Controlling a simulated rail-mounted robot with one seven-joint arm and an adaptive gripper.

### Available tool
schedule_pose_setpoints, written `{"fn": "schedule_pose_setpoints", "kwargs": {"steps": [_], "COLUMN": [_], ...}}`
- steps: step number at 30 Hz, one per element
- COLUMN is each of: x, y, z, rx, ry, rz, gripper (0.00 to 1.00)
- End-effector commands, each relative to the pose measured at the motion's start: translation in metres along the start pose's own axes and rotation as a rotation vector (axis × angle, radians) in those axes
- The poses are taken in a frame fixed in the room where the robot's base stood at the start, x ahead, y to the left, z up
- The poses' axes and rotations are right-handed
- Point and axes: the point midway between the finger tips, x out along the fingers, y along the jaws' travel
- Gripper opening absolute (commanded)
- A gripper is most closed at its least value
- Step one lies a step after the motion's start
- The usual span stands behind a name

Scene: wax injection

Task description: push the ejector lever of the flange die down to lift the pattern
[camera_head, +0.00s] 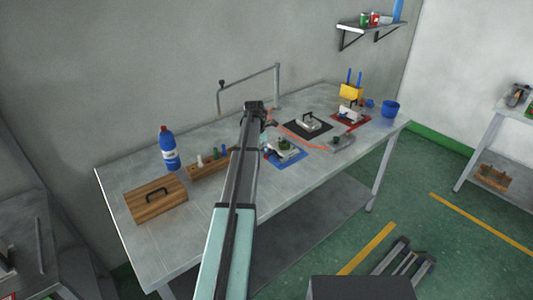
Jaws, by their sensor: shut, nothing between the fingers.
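My arm reaches over the workbench (220,210), and my gripper (269,123) is small and dark at its far end, shut with nothing in it. Below it to the right, a small metal die with a dark green part sits on a blue mat (298,160). A second die (309,122) is on a black mat, and a third (348,114) on a red mat farther right. I cannot tell which is the flange die. No ejector lever can be made out at this size, and contact with my gripper cannot be judged.
A grey plate with a dark green piece (340,144) and an orange hose (300,139) lie near the dies. A bottle (168,150), a wooden box (156,199) and a wooden rack (208,166) stand left. A metal frame (248,77) rises behind; a blue cup (390,108) is right.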

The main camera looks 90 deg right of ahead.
Motion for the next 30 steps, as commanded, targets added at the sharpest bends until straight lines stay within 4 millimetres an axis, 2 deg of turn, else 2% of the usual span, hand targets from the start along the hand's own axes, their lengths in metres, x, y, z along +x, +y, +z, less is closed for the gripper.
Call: {"fn": "schedule_pose_setpoints", "kwargs": {"steps": [5, 8, 21, 24, 30], "x": [-0.003, -0.012, -0.090, -0.104, -0.119], "y": [0.000, 0.001, 0.001, 0.001, 0.000], "z": [0.000, 0.000, 0.001, 0.001, 0.000], "rx": [0.000, 0.000, 0.000, 0.000, 0.000], "ry": [0.000, -0.001, -0.001, -0.001, 0.000], "rz": [0.000, 0.001, 0.002, 0.001, 0.001], "gripper": [0.00, 0.00, 0.00, 0.00, 0.00]}}
